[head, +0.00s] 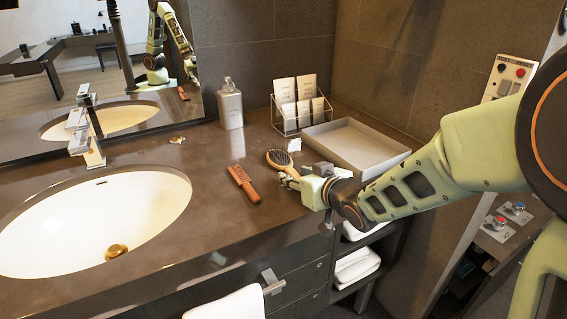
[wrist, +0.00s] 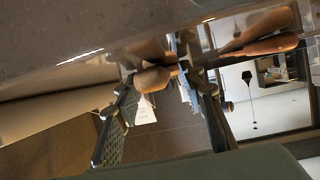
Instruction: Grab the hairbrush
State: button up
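The hairbrush (head: 279,158) lies on the dark counter, with an oval wooden head and dark bristles. Its handle points toward my gripper (head: 290,180), which is low over the counter at the front edge. In the wrist view, the rounded wooden end of the handle (wrist: 153,79) shows between the two dark fingers of my gripper (wrist: 163,92). The fingers are apart, and I cannot tell whether either touches the handle. In the head view, the gripper hides part of the handle.
A reddish-brown wooden comb (head: 243,185) lies left of the hairbrush. A grey tray (head: 392,155) and a wire rack of cards (head: 277,117) stand behind. A soap bottle (head: 230,104) is near the mirror.

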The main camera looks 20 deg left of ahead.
grip_shut()
jog(key=shift+r, duration=0.15)
